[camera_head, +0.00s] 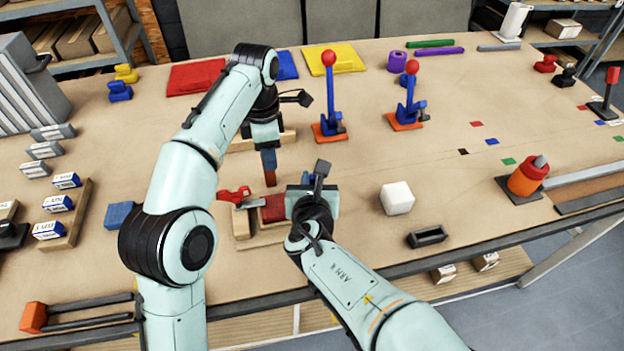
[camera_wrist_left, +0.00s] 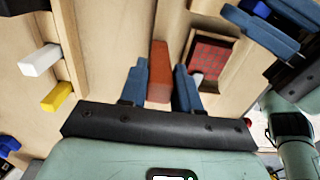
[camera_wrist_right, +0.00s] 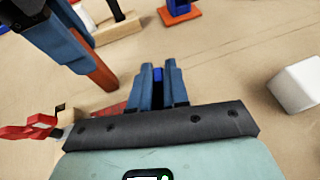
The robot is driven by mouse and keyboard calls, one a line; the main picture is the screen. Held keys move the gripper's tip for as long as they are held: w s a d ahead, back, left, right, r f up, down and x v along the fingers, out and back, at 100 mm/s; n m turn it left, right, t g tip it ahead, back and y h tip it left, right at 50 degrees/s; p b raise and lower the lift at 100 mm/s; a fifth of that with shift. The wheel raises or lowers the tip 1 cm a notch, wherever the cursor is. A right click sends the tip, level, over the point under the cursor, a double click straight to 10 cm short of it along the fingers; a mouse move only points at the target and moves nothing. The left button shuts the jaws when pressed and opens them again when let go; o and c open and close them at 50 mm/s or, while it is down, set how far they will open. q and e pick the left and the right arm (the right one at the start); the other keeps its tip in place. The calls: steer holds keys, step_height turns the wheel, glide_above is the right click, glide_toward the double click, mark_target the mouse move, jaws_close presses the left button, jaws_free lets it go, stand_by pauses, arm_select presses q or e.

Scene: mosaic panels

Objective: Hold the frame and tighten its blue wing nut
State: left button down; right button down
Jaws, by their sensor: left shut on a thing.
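The wooden frame (camera_head: 241,224) holds a red mosaic panel (camera_head: 273,208), which also shows in the left wrist view (camera_wrist_left: 212,60). My left gripper (camera_head: 268,160) points down and is shut on an upright reddish-brown bar (camera_wrist_left: 160,72) beside the panel. Whether the bar belongs to the frame I cannot tell. My right gripper (camera_wrist_right: 158,85) is low over the right side of the frame, its fingers close together around the bright blue wing nut (camera_wrist_right: 158,75). Whether they pinch it I cannot tell. The right wrist hides the wing nut in the head view.
A red clamp (camera_head: 235,195) sits at the frame's left edge. A white cube (camera_head: 397,198) and a black tray (camera_head: 428,237) lie to the right. Two upright red-knobbed toggle clamps (camera_head: 329,95) (camera_head: 409,95) stand behind. The table between the cube and the orange tool (camera_head: 527,176) is clear.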

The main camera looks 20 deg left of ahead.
steer(key=m+h, duration=0.3)
steer(key=shift+d+t, duration=0.1)
steer(key=shift+t, duration=0.3)
steer(key=m+h, duration=0.1)
steer(key=h, duration=0.1)
steer(key=m+h, duration=0.2)
steer(key=m+g+h, duration=0.1)
steer(key=shift+d+m+h, duration=0.35)
steer(key=shift+m+h, duration=0.05)
steer(key=m+h, duration=0.1)
steer(key=m+g+h, duration=0.2)
steer(key=shift+s+d+h, duration=0.1)
steer(key=shift+d+h, duration=0.15)
steer(key=shift+h, duration=0.05)
steer(key=shift+s+d+m+g+h, duration=0.1)
steer(key=shift+d+m+g+h, duration=0.05)
steer(key=shift+m+g+h, duration=0.8)
steer(key=shift+s+d+m+g+h, duration=0.1)
steer(key=shift+m+g+h, duration=0.55)
steer(key=shift+m, duration=0.6)
steer(key=shift+s, duration=0.1)
steer(key=c, duration=1.2)
jaws_free()
